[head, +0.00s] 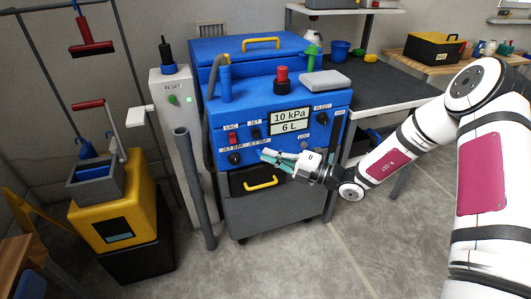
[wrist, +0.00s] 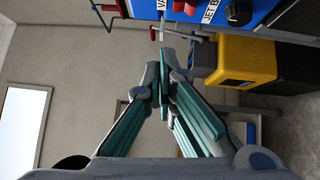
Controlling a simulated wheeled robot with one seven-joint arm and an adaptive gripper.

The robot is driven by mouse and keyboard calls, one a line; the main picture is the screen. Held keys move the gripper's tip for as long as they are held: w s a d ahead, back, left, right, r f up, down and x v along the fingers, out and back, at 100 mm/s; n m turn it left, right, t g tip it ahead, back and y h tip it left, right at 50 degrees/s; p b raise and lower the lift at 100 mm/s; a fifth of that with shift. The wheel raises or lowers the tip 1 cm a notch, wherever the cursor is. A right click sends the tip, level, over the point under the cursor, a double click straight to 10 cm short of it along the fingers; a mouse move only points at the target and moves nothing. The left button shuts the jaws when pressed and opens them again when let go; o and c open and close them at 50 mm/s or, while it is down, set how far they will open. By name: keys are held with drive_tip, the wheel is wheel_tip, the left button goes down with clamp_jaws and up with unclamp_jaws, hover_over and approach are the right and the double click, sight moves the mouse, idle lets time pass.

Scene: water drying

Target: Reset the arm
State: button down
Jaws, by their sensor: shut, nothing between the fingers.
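My arm reaches in from the right in the head view. My gripper (head: 268,155) is shut and empty in front of the blue machine's control panel (head: 290,116). In the wrist view, the teal-padded fingers of my gripper (wrist: 165,75) come together at their tips with nothing between them. I cannot tell whether the fingertips touch the panel. The panel carries switches, black knobs and a display (head: 290,121) reading 10 kPa and 6 L.
A yellow mop bucket (head: 115,210) stands at the left, also seen in the wrist view (wrist: 245,60). A grey post labelled RESET (head: 178,115) and a leaning grey pipe (head: 195,190) stand left of the machine. A dark-topped table (head: 390,85) is behind my arm. Floor at front centre is clear.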

idle(0.3)
drive_tip(key=s+a+r+n+g+h, duration=0.1)
drive_tip(key=s+r+n+g+h, duration=0.35)
drive_tip(key=s+n, duration=0.65)
drive_tip(key=s+a+r+n+g+h, duration=0.1)
drive_tip(key=s+r+n+g, duration=0.5)
drive_tip(key=s+r+n, duration=0.35)
drive_tip(key=s+d+r+n+t+h, duration=0.2)
drive_tip(key=s+d+n+h, duration=0.4)
drive_tip(key=s+d+n, duration=0.4)
drive_tip(key=s+d+r+n+t+h, duration=0.1)
drive_tip(key=s+d+r+n+h, duration=0.1)
drive_tip(key=s+d+n+h, duration=0.55)
drive_tip(key=s+r+n+t+y+p, duration=0.1)
drive_tip(key=s+r+p, duration=0.1)
drive_tip(key=r+p, duration=0.6)
drive_tip(key=s+d+r+n+t+y+p, duration=0.1)
drive_tip(key=s+r+t+p, duration=0.1)
drive_tip(key=r+p, duration=0.7)
drive_tip(key=shift+v, duration=0.75)
